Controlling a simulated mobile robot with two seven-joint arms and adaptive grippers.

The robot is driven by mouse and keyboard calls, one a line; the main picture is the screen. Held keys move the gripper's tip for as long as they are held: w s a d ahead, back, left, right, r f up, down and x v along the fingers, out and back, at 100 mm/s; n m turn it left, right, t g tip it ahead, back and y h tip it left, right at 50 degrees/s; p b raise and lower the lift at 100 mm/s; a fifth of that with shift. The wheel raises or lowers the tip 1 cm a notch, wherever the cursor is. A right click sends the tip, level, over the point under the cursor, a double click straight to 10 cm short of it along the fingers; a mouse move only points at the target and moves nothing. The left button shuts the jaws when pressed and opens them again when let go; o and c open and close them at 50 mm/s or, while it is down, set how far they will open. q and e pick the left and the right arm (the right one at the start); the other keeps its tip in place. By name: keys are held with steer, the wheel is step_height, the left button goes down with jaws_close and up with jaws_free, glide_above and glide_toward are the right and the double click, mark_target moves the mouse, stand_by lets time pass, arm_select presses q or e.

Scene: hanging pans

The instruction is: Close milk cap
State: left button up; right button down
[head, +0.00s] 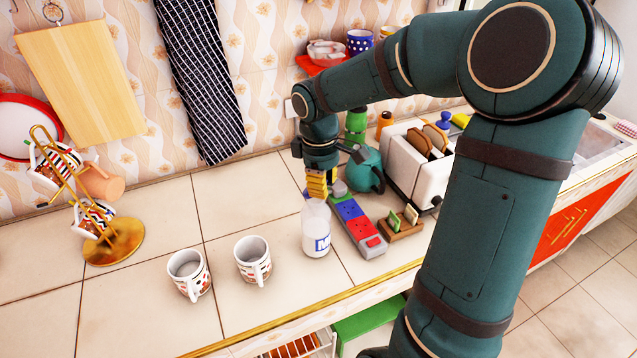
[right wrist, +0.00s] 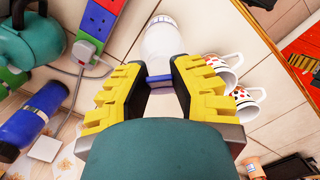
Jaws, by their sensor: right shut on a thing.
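The milk bottle (head: 317,232) stands upright on the tiled counter, white with a blue-lettered label. Its white body also shows in the right wrist view (right wrist: 160,42). My right gripper (head: 317,186) is above the bottle's top, pointing down, with yellow finger pads. In the right wrist view its fingers (right wrist: 160,80) are closed on a thin blue piece at the bottle's neck, which looks like the milk cap (right wrist: 160,78). Whether the cap is seated is hidden by the fingers. My left gripper is not in view.
Two patterned mugs (head: 188,274) (head: 253,260) stand left of the bottle. A power strip (head: 352,222), a toast rack (head: 402,224), a teal kettle (head: 366,170) and a white toaster (head: 412,172) are close on the right. A mug stand (head: 115,240) is far left.

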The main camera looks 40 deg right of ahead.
mark_target(325, 203)
steer(key=shift+s+d+f+t+y+b, duration=0.2)
steer(key=shift+s+f+t+y+b, duration=0.3)
steer(key=shift+t, duration=0.2)
steer(key=f+t+b, duration=0.1)
steer(key=b, duration=0.2)
steer(key=f+t+y+b, duration=0.1)
steer(key=t+b, duration=0.1)
steer(key=shift+s+d+f+y+b, duration=0.1)
steer(key=shift+s+d+y+b, duration=0.1)
steer(key=shift+s+y+b, duration=0.15)
steer(key=t+b, duration=0.2)
steer(key=b, duration=0.2)
steer(key=shift+f+y, duration=0.35)
steer(key=shift+f, duration=0.05)
arm_select(q)
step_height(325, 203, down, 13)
steer(key=b, duration=0.2)
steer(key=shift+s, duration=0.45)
arm_select(e)
steer(key=shift+s+t, duration=0.1)
steer(key=shift+t, duration=0.3)
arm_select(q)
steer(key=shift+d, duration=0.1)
arm_select(e)
steer(key=c, duration=0.8)
jaws_free()
steer(key=shift+d+r, duration=0.1)
steer(key=shift+r, duration=0.1)
